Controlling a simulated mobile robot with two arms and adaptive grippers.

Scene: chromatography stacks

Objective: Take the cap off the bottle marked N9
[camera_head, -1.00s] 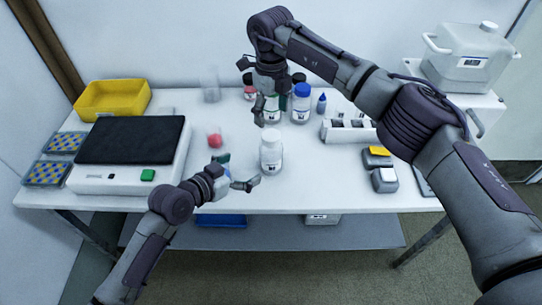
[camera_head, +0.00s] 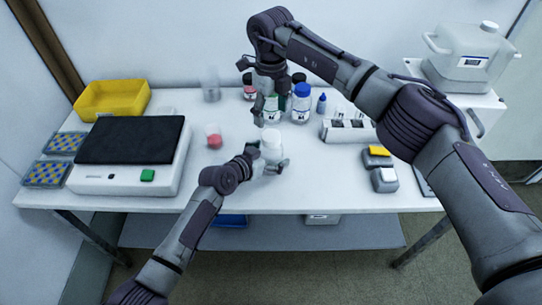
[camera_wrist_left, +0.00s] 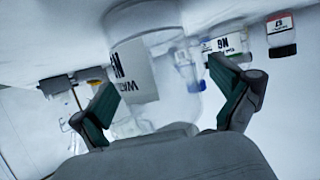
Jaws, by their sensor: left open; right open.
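In the left wrist view, the bottle (camera_wrist_left: 140,75) is between the spread fingers, with an upside-down label starting "WAT". Behind it, a bottle with a green-banded label (camera_wrist_left: 225,44) shows an upside-down marking that looks like N9. In the head view a green-labelled bottle (camera_head: 271,117) stands at the back, partly hidden by my open right gripper (camera_head: 271,101), whose fingers hang around its top; contact is unclear.
A beaker with pink contents (camera_head: 214,137) is left of the white bottle. A black-topped device (camera_head: 130,140) fills the left side.

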